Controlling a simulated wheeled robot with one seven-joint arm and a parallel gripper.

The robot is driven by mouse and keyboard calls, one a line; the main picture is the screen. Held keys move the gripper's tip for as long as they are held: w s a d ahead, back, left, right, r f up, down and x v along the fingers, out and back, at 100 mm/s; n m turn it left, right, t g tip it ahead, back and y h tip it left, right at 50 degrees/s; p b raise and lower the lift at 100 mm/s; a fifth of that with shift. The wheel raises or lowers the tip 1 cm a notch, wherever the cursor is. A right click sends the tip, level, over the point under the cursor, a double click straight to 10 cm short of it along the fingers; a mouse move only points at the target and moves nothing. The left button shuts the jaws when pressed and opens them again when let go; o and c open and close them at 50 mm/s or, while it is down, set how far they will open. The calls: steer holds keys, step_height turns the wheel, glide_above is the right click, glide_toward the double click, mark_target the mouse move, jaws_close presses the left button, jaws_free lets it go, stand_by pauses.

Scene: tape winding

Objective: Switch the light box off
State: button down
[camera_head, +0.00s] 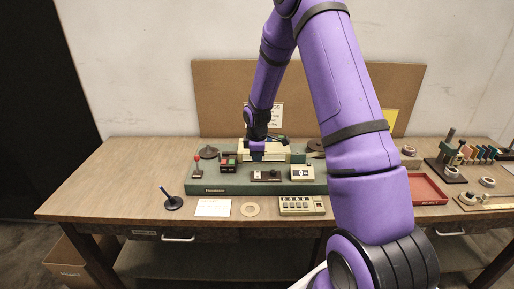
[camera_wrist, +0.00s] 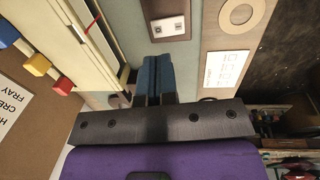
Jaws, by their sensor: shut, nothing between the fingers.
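A long cream box (camera_head: 265,147) stands at the back of the green machine base (camera_head: 230,188); I cannot tell for sure that it is the light box, or whether it is lit. In the wrist view a cream housing (camera_wrist: 62,32) with yellow, red and blue knobs lies left of the fingers. My gripper (camera_head: 256,158) is low over the base, in front of the long box. Its dark blue fingers are shut and empty in the wrist view (camera_wrist: 155,82). I cannot tell whether the fingertips touch anything.
A red-and-green button box (camera_head: 228,163), a red-knobbed lever (camera_head: 197,165) and a cream counter-like unit (camera_head: 301,173) are on the base. In front lie a white card (camera_head: 213,207), a tape ring (camera_head: 249,209) and a keyed unit (camera_head: 302,206).

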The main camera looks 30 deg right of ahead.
mark_target(257, 175)
steer(key=shift+w+d+f, duration=0.15)
steer(key=shift+f, duration=1.4)
steer(key=shift+w+d+f, duration=0.1)
steer(key=shift+w+f, duration=0.05)
steer(key=shift+f, duration=1.35)
steer(key=shift+f, duration=0.2)
steer(key=shift+s+a, duration=0.1)
steer(key=shift+s+a+r, duration=0.2)
steer(key=shift+s+a, duration=0.1)
steer(key=shift+s, duration=0.2)
steer(key=shift+a+r, duration=0.1)
steer(key=shift+r, duration=0.5)
step_height(257, 175, up, 13)
steer(key=s, duration=0.1)
steer(key=shift+s+a+f, duration=0.15)
steer(key=shift+s+a, duration=0.05)
steer(key=shift+a, duration=0.2)
